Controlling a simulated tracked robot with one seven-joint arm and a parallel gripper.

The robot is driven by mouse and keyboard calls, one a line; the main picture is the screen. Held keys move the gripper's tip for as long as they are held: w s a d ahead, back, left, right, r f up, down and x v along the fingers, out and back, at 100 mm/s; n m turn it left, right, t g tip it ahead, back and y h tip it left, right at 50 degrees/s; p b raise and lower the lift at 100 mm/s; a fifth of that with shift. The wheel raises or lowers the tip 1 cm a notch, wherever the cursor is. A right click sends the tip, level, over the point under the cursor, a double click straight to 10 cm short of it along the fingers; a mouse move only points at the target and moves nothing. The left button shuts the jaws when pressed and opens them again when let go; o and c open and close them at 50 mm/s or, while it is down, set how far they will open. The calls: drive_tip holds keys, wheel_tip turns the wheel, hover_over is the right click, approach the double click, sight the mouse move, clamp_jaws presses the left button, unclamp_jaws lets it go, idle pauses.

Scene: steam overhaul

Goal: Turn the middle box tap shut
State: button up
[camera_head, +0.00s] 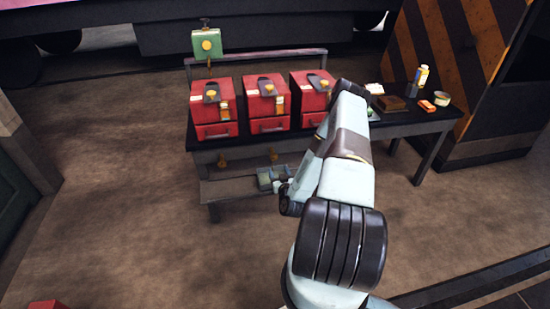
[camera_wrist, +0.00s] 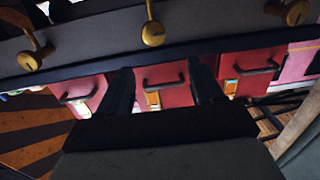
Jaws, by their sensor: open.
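Three red boxes stand in a row on a dark workbench; the middle box (camera_head: 267,102) has a brass fitting on its top. Brass taps hang below the bench edge, one of them under the middle box (camera_head: 273,157). In the wrist view, which looks upside down, the middle tap (camera_wrist: 153,34) is near the top centre, its lever pointing straight up in the picture. The middle box also shows there (camera_wrist: 167,92). My gripper (camera_wrist: 163,76) is open and empty, its dark fingers either side of the middle box, apart from the tap in the picture.
The left box (camera_head: 213,108) and right box (camera_head: 312,92) flank the middle one. Their taps show in the wrist view, left (camera_wrist: 31,58) and right (camera_wrist: 295,13). Small items lie at the bench's right end.

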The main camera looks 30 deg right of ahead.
sight(274, 158)
drive_tip(key=shift+m+h, duration=0.4)
drive_tip(key=x, duration=0.8)
drive_tip(key=f+x, duration=0.1)
drive_tip(key=x, duration=0.3)
drive_tip(key=shift+w+d+f, duration=0.1)
drive_tip(key=shift+d, duration=0.05)
